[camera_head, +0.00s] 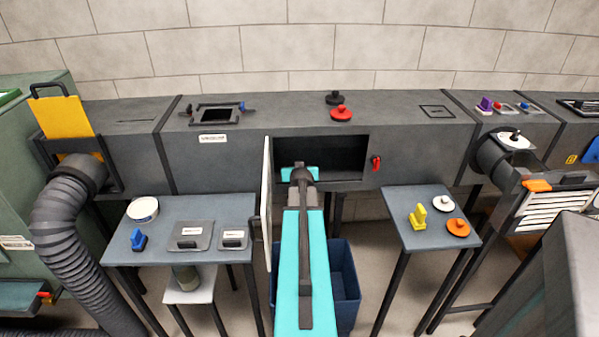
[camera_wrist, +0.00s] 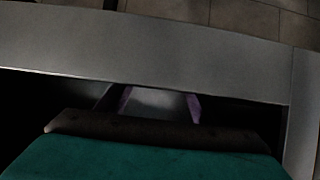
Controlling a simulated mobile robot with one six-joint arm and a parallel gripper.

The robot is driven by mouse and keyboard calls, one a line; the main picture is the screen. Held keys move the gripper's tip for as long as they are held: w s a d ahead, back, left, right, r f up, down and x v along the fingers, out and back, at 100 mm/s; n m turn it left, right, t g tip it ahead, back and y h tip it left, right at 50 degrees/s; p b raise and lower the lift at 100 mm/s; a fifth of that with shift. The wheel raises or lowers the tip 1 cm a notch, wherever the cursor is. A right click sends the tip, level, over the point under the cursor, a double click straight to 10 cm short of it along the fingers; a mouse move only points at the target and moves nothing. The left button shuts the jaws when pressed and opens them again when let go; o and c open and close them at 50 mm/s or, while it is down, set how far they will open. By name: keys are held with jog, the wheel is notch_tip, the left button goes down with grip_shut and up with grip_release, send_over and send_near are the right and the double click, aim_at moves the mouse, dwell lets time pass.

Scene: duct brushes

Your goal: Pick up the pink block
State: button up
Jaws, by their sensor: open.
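I cannot make out a pink block for certain in either view. My arm reaches forward into the dark rectangular opening (camera_head: 345,152) of the grey duct, and my gripper (camera_head: 300,174) is at that opening, its fingertips hidden by the arm. My gripper is open. In the wrist view, the teal and dark parts of my arm's end fill the bottom. Beyond them, two pinkish-purple edges (camera_wrist: 194,109) flank a grey patch in deep shadow; I cannot tell what they belong to.
An open access door (camera_head: 266,200) stands just left of my arm. A blue bin (camera_head: 345,285) is below the opening. Side tables with small parts stand left (camera_head: 185,215) and right (camera_head: 400,205). Red and black knobs (camera_head: 341,113) sit on top of the duct.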

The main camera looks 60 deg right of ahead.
jog(key=c, duration=1)
jog(key=shift+c, duration=0.2)
